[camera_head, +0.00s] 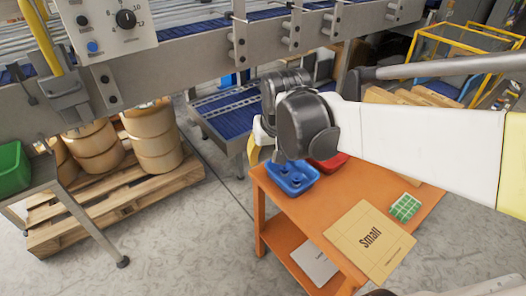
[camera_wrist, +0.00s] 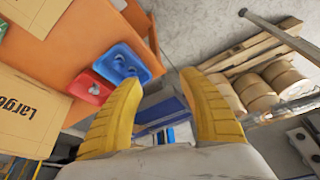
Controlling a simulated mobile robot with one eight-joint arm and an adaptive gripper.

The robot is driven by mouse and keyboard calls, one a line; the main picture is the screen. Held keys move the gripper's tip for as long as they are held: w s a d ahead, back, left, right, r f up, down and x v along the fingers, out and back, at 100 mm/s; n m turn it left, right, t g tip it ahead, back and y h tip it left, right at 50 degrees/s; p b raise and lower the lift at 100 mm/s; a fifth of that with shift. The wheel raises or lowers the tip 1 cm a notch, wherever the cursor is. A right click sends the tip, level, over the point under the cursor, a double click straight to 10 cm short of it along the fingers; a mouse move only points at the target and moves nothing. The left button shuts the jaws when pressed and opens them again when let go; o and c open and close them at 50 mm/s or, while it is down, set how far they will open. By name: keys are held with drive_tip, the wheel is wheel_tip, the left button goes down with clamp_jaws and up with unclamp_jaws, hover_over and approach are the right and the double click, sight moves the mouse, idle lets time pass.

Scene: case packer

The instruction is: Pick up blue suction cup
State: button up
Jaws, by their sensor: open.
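In the head view my arm hides most of the gripper; part of a yellow finger (camera_head: 253,154) shows left of the bin.
A red bin (camera_wrist: 84,87) adjoins the blue one. The orange table (camera_head: 285,215) also bears a flat "Small" carton (camera_head: 350,255) and a green-and-white item (camera_head: 405,207). A conveyor (camera_head: 222,108) stands behind, a pallet (camera_head: 85,205) with rolls left. Floor left of the table is clear.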

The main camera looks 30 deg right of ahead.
drive_tip(key=w+d+f+m+g+p, duration=0.25)
drive_tip(key=w+d+f, duration=0.35)
drive_tip(key=d, duration=0.4)
drive_tip(key=m+g, duration=0.2)
hover_over(297, 178)
wheel_tip(297, 178, down, 8)
drive_tip(key=shift+y, duration=0.4)
wheel_tip(297, 178, down, 5)
drive_tip(key=shift+d+f+b, duration=0.1)
drive_tip(key=shift+d+b, duration=0.05)
drive_tip(key=shift+b, duration=0.75)
wheel_tip(297, 178, down, 5)
drive_tip(key=b, duration=0.3)
drive_tip(key=shift+w+f, duration=0.1)
drive_tip(key=shift+f, duration=0.1)
drive_tip(key=shift+r, duration=0.1)
drive_tip(key=c, duration=0.8)
